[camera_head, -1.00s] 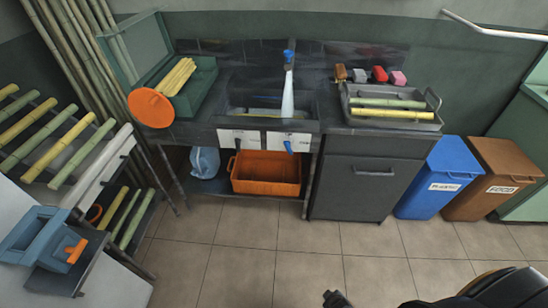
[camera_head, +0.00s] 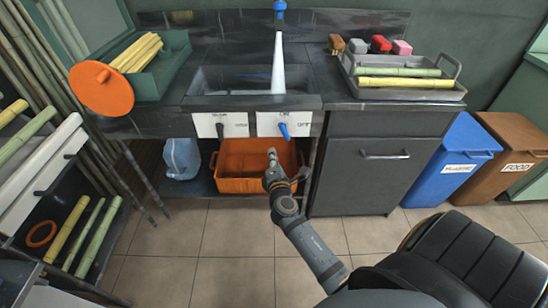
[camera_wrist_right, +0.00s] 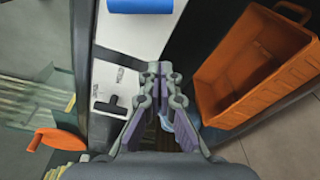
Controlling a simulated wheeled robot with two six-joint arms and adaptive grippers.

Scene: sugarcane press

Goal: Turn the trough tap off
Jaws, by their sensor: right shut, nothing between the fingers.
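Under the sink (camera_head: 250,85) are two white tap panels with small lettering. The left panel (camera_head: 208,120) has a black handle (camera_head: 219,130) hanging down. The right panel (camera_head: 268,121) has a blue handle (camera_head: 284,132), tilted. I cannot read for certain which is the trough tap. A pale column, perhaps running water, drops from the blue-topped spout (camera_head: 279,7) into the sink. My right gripper (camera_head: 272,157) is shut and empty, below the panels and apart from both handles. In the wrist view, the black handle (camera_wrist_right: 112,106) lies left of the fingertips and the blue handle (camera_wrist_right: 140,5) shows at the top.
An orange crate (camera_head: 238,184) and a bluish jug (camera_head: 182,158) sit on the shelf below the taps. A dark cabinet (camera_head: 365,183) stands to the right. An orange disc (camera_head: 101,89) sticks out at the counter's left. A grey tray (camera_head: 412,95) holds cane.

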